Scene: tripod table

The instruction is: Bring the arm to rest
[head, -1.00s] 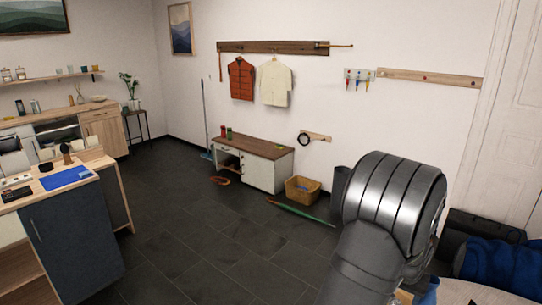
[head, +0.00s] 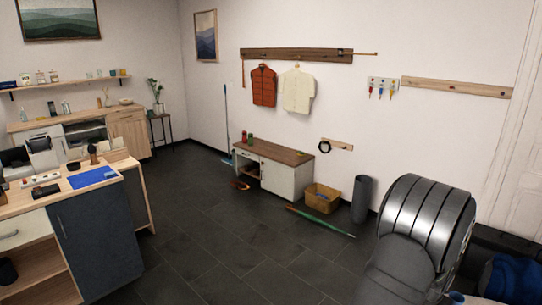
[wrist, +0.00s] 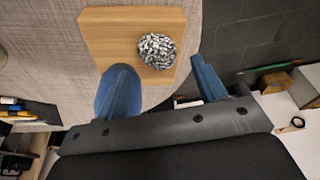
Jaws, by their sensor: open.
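My arm shows at the lower right of the head view as a large grey rounded link; the gripper itself is mostly hidden there. In the wrist view my gripper (wrist: 165,85) has its two blue fingers well apart, with nothing held between them. Beyond the fingers a wooden board (wrist: 105,38) lies on a light grey surface (wrist: 45,55). A speckled black-and-white ball-like thing (wrist: 157,50) sits on the board, apart from the fingers.
A counter (head: 95,240) is at the left. The dark floor (head: 220,240) between is clear.

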